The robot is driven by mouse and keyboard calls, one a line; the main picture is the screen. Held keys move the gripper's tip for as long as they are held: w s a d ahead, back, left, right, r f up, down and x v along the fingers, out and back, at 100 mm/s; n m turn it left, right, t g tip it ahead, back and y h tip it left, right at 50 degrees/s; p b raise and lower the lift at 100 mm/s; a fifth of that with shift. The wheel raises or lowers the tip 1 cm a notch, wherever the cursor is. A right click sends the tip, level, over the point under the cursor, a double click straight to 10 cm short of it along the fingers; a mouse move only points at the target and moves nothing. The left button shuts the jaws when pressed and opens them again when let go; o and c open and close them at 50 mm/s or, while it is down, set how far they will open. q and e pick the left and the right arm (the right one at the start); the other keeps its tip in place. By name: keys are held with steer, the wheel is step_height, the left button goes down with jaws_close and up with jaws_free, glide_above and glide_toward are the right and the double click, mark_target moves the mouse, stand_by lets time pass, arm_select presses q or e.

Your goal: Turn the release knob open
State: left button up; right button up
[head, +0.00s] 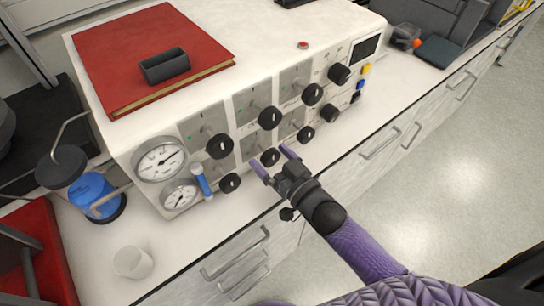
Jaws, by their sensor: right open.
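The white reactor unit (140,140) stands on the counter with a front panel carrying two rows of black knobs. I cannot read a label that marks the release knob. My right gripper (274,159), on a purple arm from the lower right, is open at the panel's lower row. Its two purple fingertips lie on either side of a lower black knob (270,157) in the picture. I cannot tell whether they touch it. Upper knobs (220,146) and (269,118) sit above, and another lower knob (229,183) is to the left. My left gripper is not in view.
Two round gauges (161,160) and a blue-capped tube (201,182) are at the panel's left. A red book (150,50) with a black tray (164,66) lies on top. A blue container (96,197) and white cup (132,262) stand left. Floor at right is clear.

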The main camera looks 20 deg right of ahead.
steer(key=shift+w, duration=0.2)
steer(key=c, duration=1.3)
